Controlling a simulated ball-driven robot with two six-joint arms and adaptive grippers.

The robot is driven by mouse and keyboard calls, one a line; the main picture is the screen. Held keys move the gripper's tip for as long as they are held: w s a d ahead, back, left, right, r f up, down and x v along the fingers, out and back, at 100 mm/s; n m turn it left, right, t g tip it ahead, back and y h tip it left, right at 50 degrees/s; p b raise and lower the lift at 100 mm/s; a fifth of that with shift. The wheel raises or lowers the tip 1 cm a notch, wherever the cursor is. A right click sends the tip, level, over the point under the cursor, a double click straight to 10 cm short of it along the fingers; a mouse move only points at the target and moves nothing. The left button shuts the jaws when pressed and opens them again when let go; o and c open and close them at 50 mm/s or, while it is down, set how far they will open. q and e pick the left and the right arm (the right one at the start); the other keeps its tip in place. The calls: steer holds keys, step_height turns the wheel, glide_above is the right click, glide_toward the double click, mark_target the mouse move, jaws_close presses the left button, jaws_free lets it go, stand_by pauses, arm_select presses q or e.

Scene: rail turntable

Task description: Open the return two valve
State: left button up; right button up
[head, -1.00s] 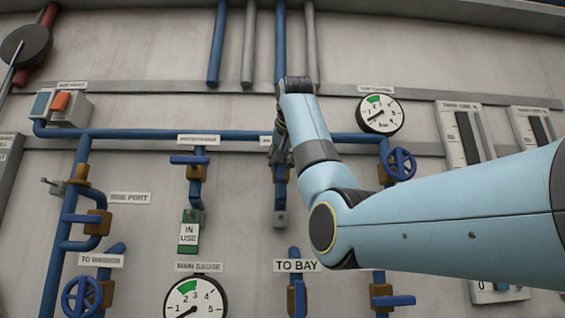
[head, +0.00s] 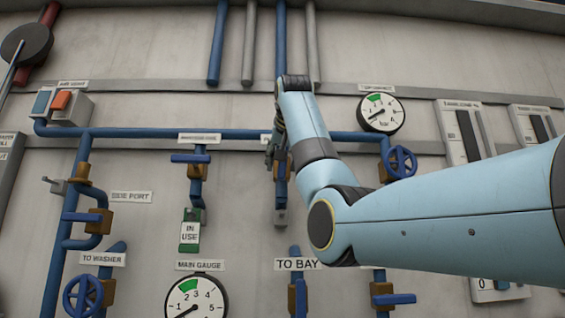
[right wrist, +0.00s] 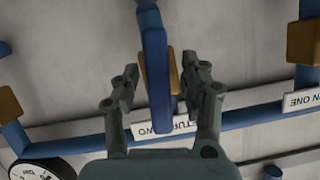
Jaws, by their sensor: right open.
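The return two valve has a brown body (right wrist: 173,75) and a long blue lever (right wrist: 155,65) in the right wrist view. The lever shows there as an upright bar, roughly in line with its pipe. Its white label (right wrist: 165,127), partly covered, ends in "TWO". My open right gripper (right wrist: 161,70) has one finger on each side of the lever, with gaps visible. In the head view my right gripper (head: 274,148) is at this valve (head: 281,168), which is partly hidden by the gripper and arm. My left gripper is not in view.
Left of it is another lever valve (head: 197,165) with a green "IN USE" tag (head: 189,235). A blue handwheel (head: 400,162) is to the right. A horizontal blue pipe (head: 130,133) runs along the wall. Gauges (head: 380,113) and a switch box (head: 68,107) are mounted around.

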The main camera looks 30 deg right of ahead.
steer(key=v, duration=1.2)
